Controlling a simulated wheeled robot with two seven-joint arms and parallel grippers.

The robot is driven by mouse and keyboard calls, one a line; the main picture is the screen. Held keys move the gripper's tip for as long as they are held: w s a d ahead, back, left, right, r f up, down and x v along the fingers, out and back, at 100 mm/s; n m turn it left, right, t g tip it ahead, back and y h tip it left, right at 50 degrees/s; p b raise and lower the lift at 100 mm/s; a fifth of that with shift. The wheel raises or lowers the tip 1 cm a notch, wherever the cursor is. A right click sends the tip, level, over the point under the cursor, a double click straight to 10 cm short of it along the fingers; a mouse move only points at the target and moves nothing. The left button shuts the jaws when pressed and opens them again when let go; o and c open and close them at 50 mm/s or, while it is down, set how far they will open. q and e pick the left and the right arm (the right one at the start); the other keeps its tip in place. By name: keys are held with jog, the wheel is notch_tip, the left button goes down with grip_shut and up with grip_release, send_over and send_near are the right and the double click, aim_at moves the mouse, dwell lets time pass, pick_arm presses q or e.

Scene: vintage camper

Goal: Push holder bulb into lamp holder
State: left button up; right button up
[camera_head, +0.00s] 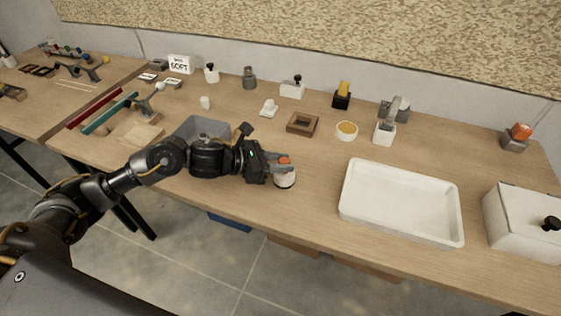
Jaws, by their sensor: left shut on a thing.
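My left gripper (283,163) reaches in from the left over the front part of the wooden table. It is shut on a small orange-red piece (284,160), which I take to be the holder bulb; the fingers hide part of it. Directly below is a round whitish piece with a dark band (285,181), probably the lamp holder, standing near the table's front edge. I cannot tell whether the bulb touches it or is seated in it. My right gripper is out of view.
A white tray (350,203) lies to the right, with a white box with a black knob (503,219) beyond it. A grey bin (188,127) stands behind my left arm. A brown square frame (291,126) and white bowl (346,137) stand behind. Table between holder and tray is clear.

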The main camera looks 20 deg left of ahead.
pick_arm(q)
jog(key=shift+f, duration=0.15)
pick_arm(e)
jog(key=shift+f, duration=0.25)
pick_arm(q)
jog(key=o, duration=1)
jog(key=shift+b+v, duration=1.5)
jog(key=shift+v, duration=3.9)
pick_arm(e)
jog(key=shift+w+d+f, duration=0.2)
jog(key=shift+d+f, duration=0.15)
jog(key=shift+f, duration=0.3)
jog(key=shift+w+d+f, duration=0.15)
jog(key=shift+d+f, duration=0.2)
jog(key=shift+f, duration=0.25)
